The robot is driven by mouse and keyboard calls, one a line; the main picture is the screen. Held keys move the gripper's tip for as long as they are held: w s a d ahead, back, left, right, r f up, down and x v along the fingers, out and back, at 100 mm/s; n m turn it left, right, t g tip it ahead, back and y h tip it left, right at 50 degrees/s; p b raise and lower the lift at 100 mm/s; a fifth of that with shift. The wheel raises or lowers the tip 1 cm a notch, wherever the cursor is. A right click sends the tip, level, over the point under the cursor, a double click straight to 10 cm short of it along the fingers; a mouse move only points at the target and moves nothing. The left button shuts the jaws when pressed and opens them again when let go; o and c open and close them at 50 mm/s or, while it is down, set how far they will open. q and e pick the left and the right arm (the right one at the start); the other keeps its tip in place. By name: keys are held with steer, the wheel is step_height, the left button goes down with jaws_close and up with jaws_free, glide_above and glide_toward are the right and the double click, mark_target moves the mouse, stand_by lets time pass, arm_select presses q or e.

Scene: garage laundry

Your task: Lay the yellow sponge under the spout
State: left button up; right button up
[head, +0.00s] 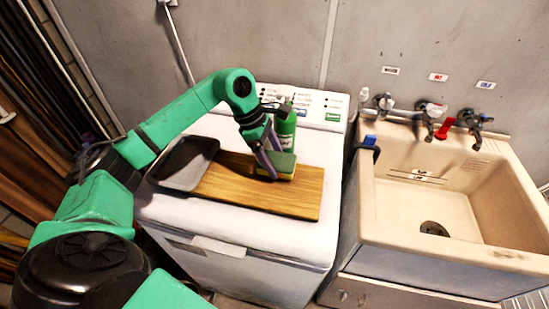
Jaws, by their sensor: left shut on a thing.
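The yellow sponge (287,176), with a green top side, is at the wooden board (300,200) on the white washing machine. My left gripper (271,164) reaches down from above and is shut on the sponge. I cannot tell whether the sponge still touches the board. The spout (476,143) is among the taps at the back of the beige sink (365,215), to the right of the machine. The basin floor around the drain is bare. My right gripper is out of view.
A green bottle (286,128) stands just behind the sponge. A grey tray (186,163) lies at the board's left end. A blue item (369,141) sits on the sink's left rim, which lies between the sponge and the basin.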

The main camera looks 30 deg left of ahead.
arm_select(q)
steer(key=o, duration=1.2)
steer(key=shift+c, duration=0.2)
steer(key=shift+r, duration=0.25)
steer(key=shift+r+p, duration=0.55)
steer(key=shift+p, duration=0.25)
steer(key=b+v, duration=0.3)
steer(key=v, duration=0.8)
steer(key=shift+a+r, duration=0.2)
steer(key=shift+r, duration=0.15)
